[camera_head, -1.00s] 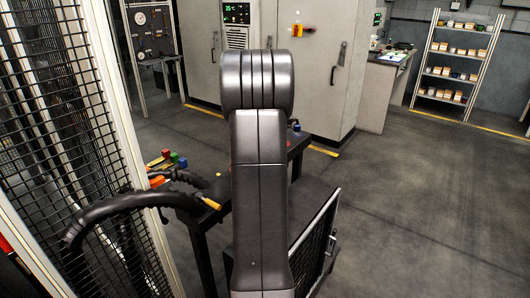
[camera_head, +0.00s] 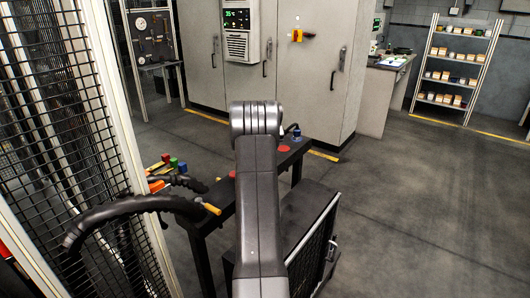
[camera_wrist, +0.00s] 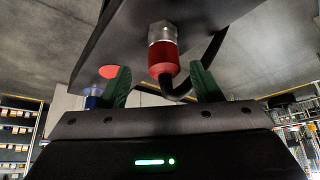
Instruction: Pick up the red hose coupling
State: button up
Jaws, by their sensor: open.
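The red hose coupling (camera_wrist: 163,60) shows in the wrist view with a silver metal nut (camera_wrist: 162,32) at one end and a black hose at the other. It is at the dark bench top (camera_wrist: 120,35). My gripper (camera_wrist: 160,70) is open, with one green finger on each side of the coupling in the picture. Gaps show between the fingers and the coupling; the depth between them is hard to tell. In the head view my arm hides the gripper and the coupling.
A blue coupling (camera_head: 296,132) and a red disc (camera_head: 284,148) are on the bench (camera_head: 215,200). A thick black hose (camera_head: 130,205) and a mesh fence (camera_head: 60,120) stand left. A dark panel (camera_head: 318,240) stands right of my arm. Floor at right is clear.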

jog(key=x, duration=0.1)
jog(key=p+x, duration=0.2)
jog(key=x, duration=0.1)
jog(key=shift+w+a+r, duration=0.15)
jog(key=shift+w+a, duration=0.1)
jog(key=shift+a, duration=0.05)
jog(key=shift+w+f, duration=0.3)
jog(key=shift+f, duration=0.25)
jog(key=c, duration=1.2)
jog(key=shift+o, duration=0.2)
notch_tip(320, 180, up, 10)
jog(key=shift+r+b, duration=0.1)
jog(key=shift+b, duration=0.55)
jog(key=shift+r+p, duration=2.25)
jog(key=shift+r, duration=0.2)
